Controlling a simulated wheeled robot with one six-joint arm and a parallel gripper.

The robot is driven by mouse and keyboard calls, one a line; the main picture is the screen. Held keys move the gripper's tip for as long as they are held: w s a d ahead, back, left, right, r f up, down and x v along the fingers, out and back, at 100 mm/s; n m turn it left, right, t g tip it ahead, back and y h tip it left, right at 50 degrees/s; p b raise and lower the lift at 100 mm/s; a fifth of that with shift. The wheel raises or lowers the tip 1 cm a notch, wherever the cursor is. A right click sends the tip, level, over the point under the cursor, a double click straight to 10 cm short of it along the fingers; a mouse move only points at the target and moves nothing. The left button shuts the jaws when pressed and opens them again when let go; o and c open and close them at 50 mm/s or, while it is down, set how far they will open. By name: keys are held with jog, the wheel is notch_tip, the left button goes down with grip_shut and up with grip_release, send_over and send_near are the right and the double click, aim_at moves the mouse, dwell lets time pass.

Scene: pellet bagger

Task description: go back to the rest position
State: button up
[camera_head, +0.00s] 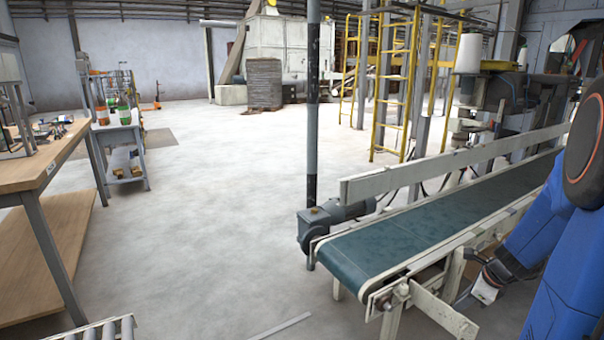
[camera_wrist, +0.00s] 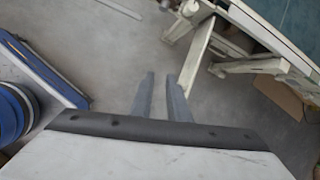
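My gripper (camera_wrist: 160,78) shows in the wrist view with two grey fingers apart. No object shows between them, and they point down over bare concrete floor. The white surface with a dark strip at the bottom of the wrist view hides what lies beneath it. In the head view my blue arm is folded down at the right edge, beside the front end of the conveyor. The gripper's fingers cannot be made out there.
The conveyor (camera_head: 420,236) with its green belt stands close to my arm; its pale frame (camera_wrist: 262,35) shows upper right in the wrist view. A wooden workbench (camera_head: 40,160) is at left, a roller track (camera_head: 100,330) at lower left, a pole (camera_head: 313,110) mid-view.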

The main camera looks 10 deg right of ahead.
jog(key=s+a+r+n, duration=0.3)
jog(key=a+r+n, duration=0.2)
jog(key=a+n, duration=0.3)
jog(key=s+a+r+n, duration=0.2)
jog(key=a+r+n, duration=0.4)
jog(key=a, duration=0.4)
jog(key=s+a+r+n, duration=0.2)
jog(key=s+a+n, duration=0.2)
jog(key=s+n, duration=0.3)
jog(key=s+a+r+n+h, duration=0.1)
jog(key=s+a+r+n, duration=0.1)
jog(key=s+a+n, duration=0.2)
jog(key=s+n, duration=0.2)
jog(key=n, duration=0.1)
jog(key=shift+s+r, duration=0.3)
jog(key=shift+s, duration=0.1)
